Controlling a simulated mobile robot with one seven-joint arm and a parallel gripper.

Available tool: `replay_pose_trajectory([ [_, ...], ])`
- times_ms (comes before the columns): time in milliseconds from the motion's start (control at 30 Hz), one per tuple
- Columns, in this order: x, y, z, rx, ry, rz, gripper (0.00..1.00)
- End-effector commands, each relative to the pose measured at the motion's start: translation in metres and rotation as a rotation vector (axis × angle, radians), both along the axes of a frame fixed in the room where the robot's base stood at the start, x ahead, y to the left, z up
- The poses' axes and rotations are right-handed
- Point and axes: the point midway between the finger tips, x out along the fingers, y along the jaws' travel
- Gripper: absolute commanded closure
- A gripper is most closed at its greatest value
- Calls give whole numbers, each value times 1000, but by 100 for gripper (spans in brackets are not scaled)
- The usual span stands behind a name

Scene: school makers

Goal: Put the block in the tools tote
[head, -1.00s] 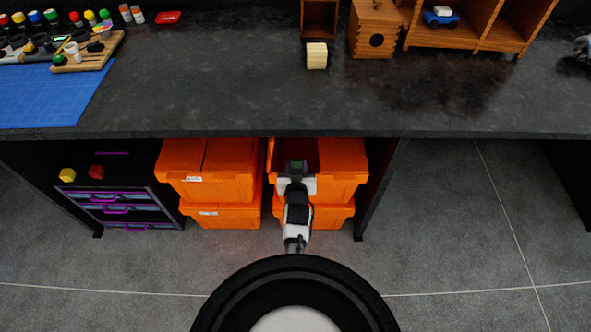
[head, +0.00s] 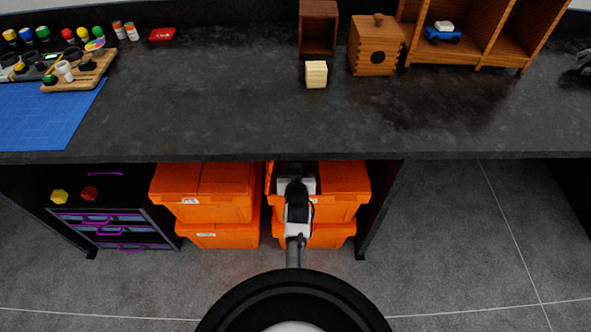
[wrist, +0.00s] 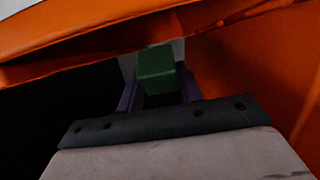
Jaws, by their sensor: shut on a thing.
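My gripper (wrist: 157,88) is shut on a green block (wrist: 156,64), which sits between its two purple fingers in the wrist view. In the head view my gripper (head: 296,170) is at the upper right orange tote (head: 343,182), under the counter edge, and the block is hidden there. In the wrist view orange tote walls (wrist: 265,60) show above and to the right, with a dark space to the left. I cannot read a label naming the tools tote.
The counter (head: 220,120) overhangs the totes closely. Other orange totes (head: 205,185) are stacked to the left, beside a dark drawer unit (head: 110,225). A pale wooden block (head: 316,74) stands on the counter. The floor (head: 450,240) to the right is clear.

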Motion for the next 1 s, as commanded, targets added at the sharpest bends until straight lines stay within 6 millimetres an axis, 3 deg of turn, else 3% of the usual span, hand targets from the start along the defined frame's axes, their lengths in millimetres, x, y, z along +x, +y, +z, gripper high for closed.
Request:
replay_pose_trajectory([
  [233,0,0,0,0,0,0,86],
  [267,0,0,0,0,0,0,60],
  [433,0,0,0,0,0,0,39],
  [1000,1,0,4,0,0,0,39],
])
